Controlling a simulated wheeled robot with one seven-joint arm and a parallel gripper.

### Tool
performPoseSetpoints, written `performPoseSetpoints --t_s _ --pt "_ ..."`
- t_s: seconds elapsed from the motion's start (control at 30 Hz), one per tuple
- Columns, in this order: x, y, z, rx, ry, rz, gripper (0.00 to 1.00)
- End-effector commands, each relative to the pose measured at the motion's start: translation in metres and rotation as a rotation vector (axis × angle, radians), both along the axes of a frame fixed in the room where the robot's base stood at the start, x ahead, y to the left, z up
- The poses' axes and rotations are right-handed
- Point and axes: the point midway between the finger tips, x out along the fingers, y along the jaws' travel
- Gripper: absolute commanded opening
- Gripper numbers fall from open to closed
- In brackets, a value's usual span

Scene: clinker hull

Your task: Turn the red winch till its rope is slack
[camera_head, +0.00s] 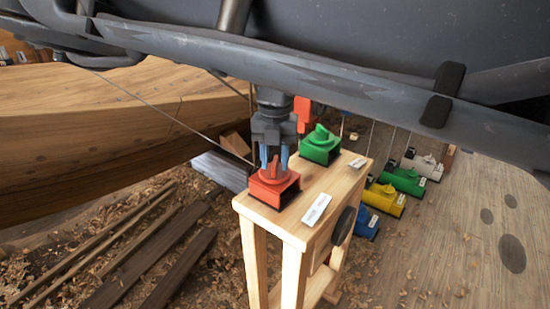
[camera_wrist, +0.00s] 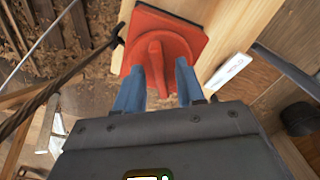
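The red winch (camera_head: 272,189) sits on the near left corner of a wooden stand, with a raised ridge knob on top. In the wrist view the red winch (camera_wrist: 165,38) shows its round knob and ridge. My gripper (camera_head: 274,160) points down over it; the blue fingertips are apart, one on each side of the ridge. In the wrist view my gripper (camera_wrist: 158,82) shows gaps between fingers and ridge, so it looks open. A dark rope (camera_wrist: 72,75) runs straight to the winch's left side. It looks taut; its far end is hidden.
A green winch (camera_head: 320,146) stands close behind on the same stand (camera_head: 302,232), with a white label plate (camera_head: 316,210) in front. An orange-red part (camera_head: 302,113) shows behind my gripper. Yellow (camera_head: 384,198), green (camera_head: 404,180) and other units stand to the right. Loose planks lie left.

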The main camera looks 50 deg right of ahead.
Motion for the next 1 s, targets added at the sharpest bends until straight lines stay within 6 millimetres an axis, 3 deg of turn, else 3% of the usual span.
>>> performPoseSetpoints --t_s 0.07,0.47,1.0 --pt "0.0000 0.0000 0.0000 0.000 0.000 0.000 0.38" --pt "-0.0001 0.0001 0.0002 0.000 0.000 0.000 0.01" --pt "0.0000 0.0001 -0.0015 0.001 -0.001 0.055 0.00"
